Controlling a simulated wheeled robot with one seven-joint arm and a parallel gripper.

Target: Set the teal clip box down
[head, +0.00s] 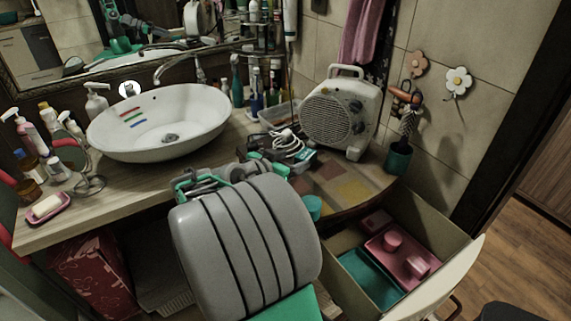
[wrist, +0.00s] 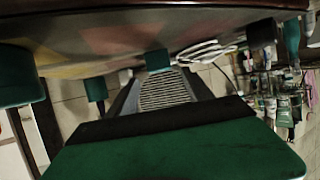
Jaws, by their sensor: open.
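My gripper (wrist: 140,54) is open, with dark green fingers wide apart at the left and right of the wrist view. The block appears between them, with clear gaps on both sides. In the head view my grey arm hides most of the gripper.
A fan heater (head: 340,115) stands behind, with coiled white cable (head: 290,146) to its left. A teal pot (head: 398,158) is at the right wall. The open drawer (head: 447,285) holds a teal tray (head: 370,277) and a pink tray (head: 403,262). A basin (head: 160,120) is left.

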